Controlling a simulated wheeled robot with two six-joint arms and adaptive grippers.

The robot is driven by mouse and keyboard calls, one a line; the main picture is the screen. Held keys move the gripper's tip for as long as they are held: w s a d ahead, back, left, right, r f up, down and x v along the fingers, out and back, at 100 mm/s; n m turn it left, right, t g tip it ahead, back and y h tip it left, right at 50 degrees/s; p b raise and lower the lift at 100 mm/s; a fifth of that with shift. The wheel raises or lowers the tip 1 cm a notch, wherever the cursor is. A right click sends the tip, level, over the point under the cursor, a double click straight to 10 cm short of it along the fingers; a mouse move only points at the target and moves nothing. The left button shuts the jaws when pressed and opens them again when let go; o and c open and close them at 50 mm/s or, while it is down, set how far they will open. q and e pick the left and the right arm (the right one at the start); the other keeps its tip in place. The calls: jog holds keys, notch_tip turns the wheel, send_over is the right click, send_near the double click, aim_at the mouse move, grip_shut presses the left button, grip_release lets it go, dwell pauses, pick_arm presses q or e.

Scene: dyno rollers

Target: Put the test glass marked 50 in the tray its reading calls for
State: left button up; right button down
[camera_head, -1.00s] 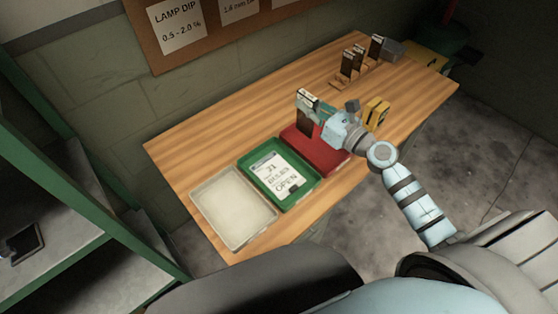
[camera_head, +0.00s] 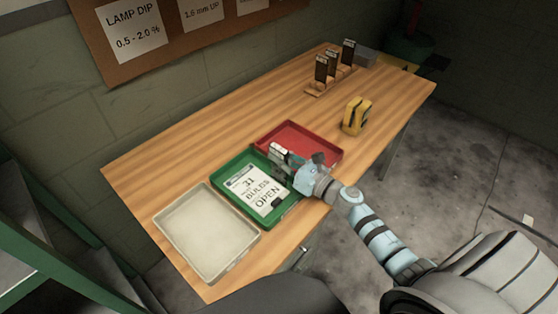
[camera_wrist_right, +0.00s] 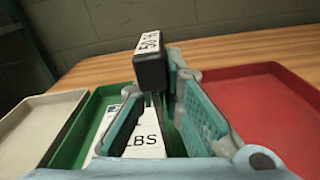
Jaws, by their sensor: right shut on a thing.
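My right gripper (camera_head: 292,164) is shut on a dark test glass (camera_wrist_right: 150,72) with a white top label reading 50 and partly unreadable marks. In the head view, the glass (camera_head: 277,153) is largely hidden by the fingers. They are over the right part of the green tray (camera_head: 222,179), near the red tray (camera_head: 325,139); the exact height is unclear. My left gripper is not in view.
A wooden rack (camera_head: 318,91) with several dark glasses (camera_head: 320,68) stands at the back of the table (camera_head: 210,130). A yellow device (camera_head: 356,115) is right of the red tray. A board (camera_head: 180,45) with notices hangs on the wall. The table behind the trays is clear.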

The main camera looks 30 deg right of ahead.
jog(key=c, duration=1.7)
grip_release()
jog(key=shift+s+r, duration=0.1)
jog(key=shift+r, duration=0.05)
jog(key=b+v, duration=0.1)
jog(key=v, duration=1.1)
jog(key=shift+b, duration=0.3)
